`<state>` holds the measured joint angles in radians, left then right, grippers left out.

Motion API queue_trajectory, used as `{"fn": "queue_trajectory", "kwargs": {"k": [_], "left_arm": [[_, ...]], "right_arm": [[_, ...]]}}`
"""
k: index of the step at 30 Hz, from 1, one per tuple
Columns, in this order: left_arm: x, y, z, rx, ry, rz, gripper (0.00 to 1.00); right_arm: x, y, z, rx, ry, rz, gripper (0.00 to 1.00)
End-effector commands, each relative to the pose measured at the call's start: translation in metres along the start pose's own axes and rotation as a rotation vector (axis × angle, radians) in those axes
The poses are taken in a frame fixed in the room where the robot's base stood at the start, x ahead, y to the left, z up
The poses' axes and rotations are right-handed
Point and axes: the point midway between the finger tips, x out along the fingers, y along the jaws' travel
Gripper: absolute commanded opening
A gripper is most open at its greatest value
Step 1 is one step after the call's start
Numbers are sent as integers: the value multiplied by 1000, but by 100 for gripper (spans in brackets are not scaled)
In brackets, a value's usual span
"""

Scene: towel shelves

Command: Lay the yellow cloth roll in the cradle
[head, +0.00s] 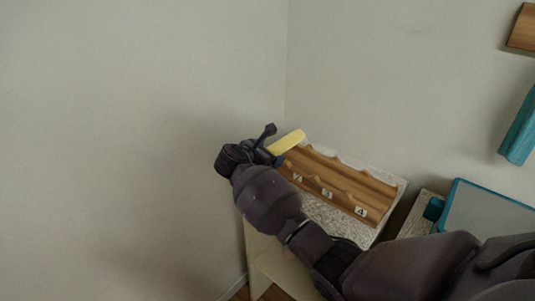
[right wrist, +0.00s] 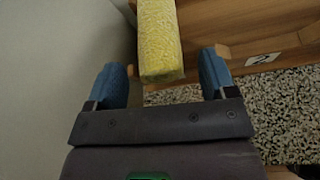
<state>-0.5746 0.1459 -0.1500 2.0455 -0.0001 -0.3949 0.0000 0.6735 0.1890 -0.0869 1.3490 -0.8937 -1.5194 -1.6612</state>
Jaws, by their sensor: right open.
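The yellow cloth roll (head: 288,141) lies at the left end of the wooden cradle (head: 345,182), which has scalloped edges and numbered notches. In the right wrist view the roll (right wrist: 160,40) points away from me. Its near end is between my right gripper's blue fingers, with a gap on both sides. My right gripper (head: 268,147) is open at the roll's near end. The arm hides part of the cradle's left side. I cannot tell whether the roll rests fully in a notch. My left gripper is not in view.
The cradle sits on a speckled top (head: 335,217) in the corner between two plain walls. A tag marked 2 (right wrist: 263,59) shows on the cradle's front. To the right are a teal-edged grey panel (head: 485,212), a teal object (head: 520,130) and a wooden piece (head: 523,30).

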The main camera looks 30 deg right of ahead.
Motion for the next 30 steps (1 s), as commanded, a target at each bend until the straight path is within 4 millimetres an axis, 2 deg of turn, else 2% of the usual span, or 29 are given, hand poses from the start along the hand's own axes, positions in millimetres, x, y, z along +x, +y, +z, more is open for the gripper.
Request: {"fn": "queue_trajectory", "kwargs": {"k": [2,10,18,24,30], "left_arm": [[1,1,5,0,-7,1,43],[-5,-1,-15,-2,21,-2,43],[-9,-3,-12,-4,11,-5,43],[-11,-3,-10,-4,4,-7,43],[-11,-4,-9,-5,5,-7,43]], "right_arm": [[0,1,6,1,-3,-2,81],[-54,3,11,5,-2,3,81],[-101,2,10,4,-3,2,81],[-119,2,8,2,-3,1,81],[-122,2,7,1,-4,0,81]]}}
